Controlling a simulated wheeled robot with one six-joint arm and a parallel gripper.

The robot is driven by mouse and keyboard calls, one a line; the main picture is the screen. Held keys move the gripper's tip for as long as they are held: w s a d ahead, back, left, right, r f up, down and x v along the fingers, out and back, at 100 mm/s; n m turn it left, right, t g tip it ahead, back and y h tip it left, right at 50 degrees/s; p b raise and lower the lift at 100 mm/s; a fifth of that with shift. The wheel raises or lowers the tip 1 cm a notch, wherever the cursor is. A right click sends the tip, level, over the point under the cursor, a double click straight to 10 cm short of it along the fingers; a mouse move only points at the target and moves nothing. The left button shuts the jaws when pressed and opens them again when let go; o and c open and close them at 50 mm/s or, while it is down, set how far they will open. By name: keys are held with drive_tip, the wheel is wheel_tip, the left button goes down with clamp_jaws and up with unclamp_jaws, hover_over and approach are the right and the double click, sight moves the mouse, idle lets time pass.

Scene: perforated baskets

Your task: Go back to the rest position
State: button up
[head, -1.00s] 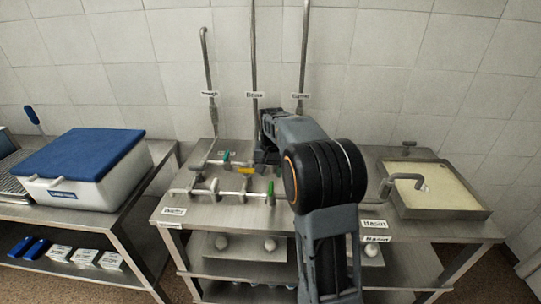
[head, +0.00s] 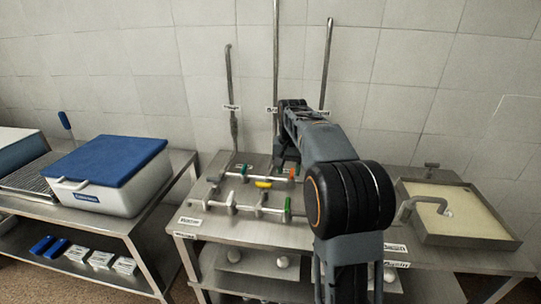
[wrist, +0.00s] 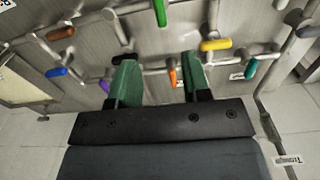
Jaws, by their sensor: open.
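My gripper (wrist: 160,75) is open. Its two green fingers stand apart with nothing held between them in the wrist view. Beyond the fingers is a pipe rack with coloured valve handles. An orange handle (wrist: 172,77) shows in the gap between the fingers, apart from them as far as I can see. A yellow handle (wrist: 215,45), a green handle (wrist: 160,12) and a teal handle (wrist: 251,68) are nearby.
A sand-filled basin (head: 455,212) with a bent tap stands at the right. A white box with a blue lid (head: 110,160) sits on the left table. Tall vertical pipes (head: 232,100) stand by the tiled wall. Small white boxes (head: 100,259) lie on the lower left shelf.

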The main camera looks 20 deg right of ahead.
drive_tip(key=s+a+f+n+t, duration=0.2)
drive_tip(key=s+a, duration=0.3)
drive_tip(key=s, duration=0.6)
drive_tip(key=s+a+f+n+t, duration=0.1)
drive_tip(key=s+a+f+n, duration=0.3)
drive_tip(key=s, duration=0.7)
drive_tip(key=shift+a+t, duration=0.4)
drive_tip(key=shift+a, duration=0.6)
